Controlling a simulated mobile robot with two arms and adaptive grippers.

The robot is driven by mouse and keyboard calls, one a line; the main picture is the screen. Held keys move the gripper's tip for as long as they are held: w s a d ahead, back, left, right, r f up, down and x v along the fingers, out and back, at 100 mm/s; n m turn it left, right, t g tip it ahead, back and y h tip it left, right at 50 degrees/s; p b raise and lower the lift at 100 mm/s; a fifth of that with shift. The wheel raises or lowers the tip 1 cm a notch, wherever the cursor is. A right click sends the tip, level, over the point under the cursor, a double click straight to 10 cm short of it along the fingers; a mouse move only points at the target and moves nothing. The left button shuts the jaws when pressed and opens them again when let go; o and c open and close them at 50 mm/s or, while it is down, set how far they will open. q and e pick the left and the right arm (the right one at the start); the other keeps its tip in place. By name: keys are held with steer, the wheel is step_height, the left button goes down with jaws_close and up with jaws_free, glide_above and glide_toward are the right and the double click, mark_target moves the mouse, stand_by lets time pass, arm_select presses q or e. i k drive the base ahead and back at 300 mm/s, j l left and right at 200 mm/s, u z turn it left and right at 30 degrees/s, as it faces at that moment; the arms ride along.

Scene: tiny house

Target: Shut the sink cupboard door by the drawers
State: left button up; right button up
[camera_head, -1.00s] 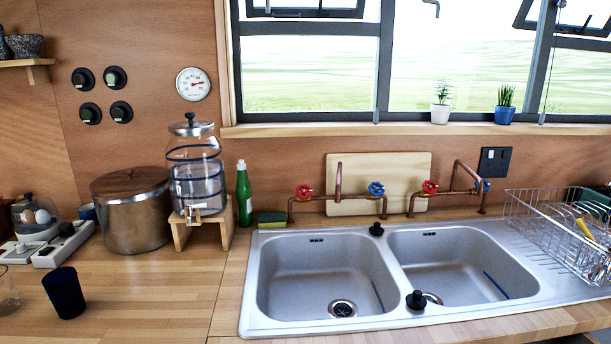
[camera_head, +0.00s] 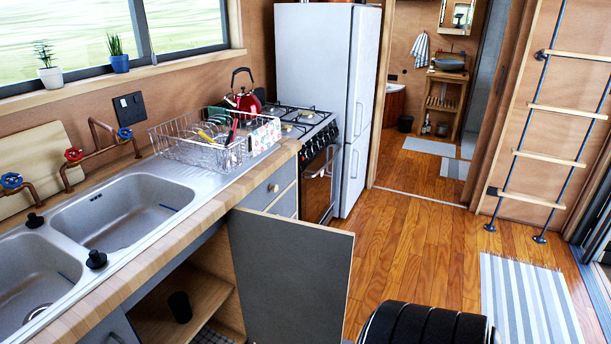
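The sink cupboard door (camera_head: 290,275) is a dark grey panel standing wide open, out into the room from the counter front. It is hinged on the side by the drawers (camera_head: 270,190). The open cupboard (camera_head: 205,290) under the sink shows a wooden shelf and a dark cup (camera_head: 180,306) inside. A black rounded part, likely of my own arm, shows at the bottom edge, right of the door. I cannot see either gripper's fingers.
The double sink (camera_head: 120,212) and dish rack (camera_head: 215,140) are on the counter above. The oven (camera_head: 320,180) and white fridge (camera_head: 330,90) stand beyond the drawers. Wooden floor (camera_head: 420,225) is clear right of the door, with a striped rug (camera_head: 530,300) and a ladder further right.

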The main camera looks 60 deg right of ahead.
mark_target(293, 276)
steer(key=k+u, duration=0.4)
steer(key=k+j+u, duration=0.3)
steer(key=k+u, duration=0.15)
steer(key=l, duration=0.55)
steer(key=k+l+u, duration=0.15)
steer(key=l, duration=1)
steer(key=k+l+u, duration=0.15)
steer(key=l, duration=0.4)
steer(key=k+l, duration=0.1)
steer(key=l, duration=1)
steer(key=k+l, duration=0.15)
steer(key=l, duration=0.95)
steer(key=k+l, duration=0.15)
steer(key=l, duration=0.4)
